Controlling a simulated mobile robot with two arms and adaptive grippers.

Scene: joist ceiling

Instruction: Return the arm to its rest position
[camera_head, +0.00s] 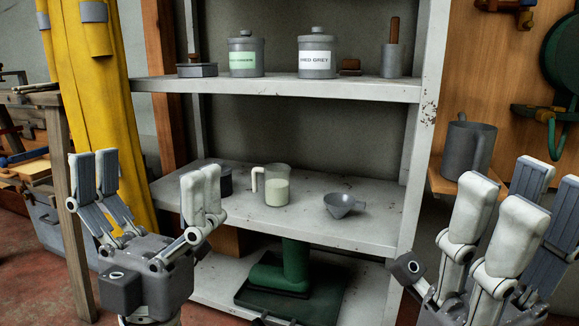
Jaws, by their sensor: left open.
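My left gripper (148,195) is in front of the shelf unit's left side, with its fingers pointing up. Its fingers are spread wide apart and nothing is between them. My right gripper (516,208) is at the lower right, in front of the shelf unit's right post and the wooden panel. Its fingers also point up, with a gap between the two sides and no object seen in it. Most of both arms is out of the picture.
A grey shelf unit (377,237) holds a measuring jug (276,188) and a funnel (343,204) on its middle shelf. A grey pitcher (467,147) stands right, behind my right gripper. A wooden bench leg (72,215) is at left.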

